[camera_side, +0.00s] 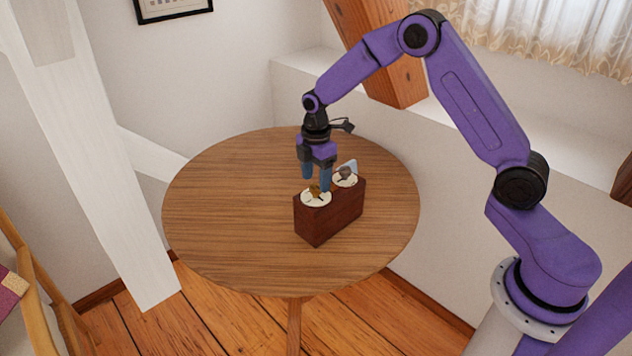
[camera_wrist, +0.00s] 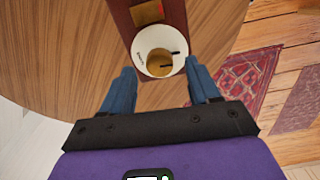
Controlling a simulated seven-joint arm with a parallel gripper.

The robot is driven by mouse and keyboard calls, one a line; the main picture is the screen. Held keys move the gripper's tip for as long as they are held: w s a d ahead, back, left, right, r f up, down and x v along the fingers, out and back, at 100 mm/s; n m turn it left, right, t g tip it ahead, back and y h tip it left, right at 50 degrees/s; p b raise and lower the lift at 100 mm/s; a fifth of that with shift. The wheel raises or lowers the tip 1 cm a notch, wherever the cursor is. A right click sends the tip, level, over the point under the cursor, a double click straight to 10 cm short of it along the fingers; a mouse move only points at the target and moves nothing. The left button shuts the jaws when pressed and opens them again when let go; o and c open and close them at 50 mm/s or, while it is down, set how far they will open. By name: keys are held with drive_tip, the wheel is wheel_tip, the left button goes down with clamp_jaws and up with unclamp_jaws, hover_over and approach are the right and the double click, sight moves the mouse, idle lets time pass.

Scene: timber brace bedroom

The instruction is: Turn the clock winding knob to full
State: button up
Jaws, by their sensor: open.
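The clock is a dark reddish-brown wooden box (camera_side: 330,214) standing on the round table. My gripper (camera_side: 318,183) is above the near dial, pointing down. In the wrist view my gripper (camera_wrist: 160,95) has its two blue fingers wide apart, with nothing between them. The knob is just ahead of the fingertips, not touched.
The round wooden table (camera_side: 220,220) is otherwise bare. A white slanted post (camera_side: 95,150) stands left of the table. A patterned rug (camera_wrist: 245,80) lies on the floor.

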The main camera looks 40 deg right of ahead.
drive_tip(key=shift+f, duration=1.05)
drive_tip(key=c, duration=1.1)
drive_tip(key=shift+o, duration=0.3)
drive_tip(key=shift+m, duration=0.3)
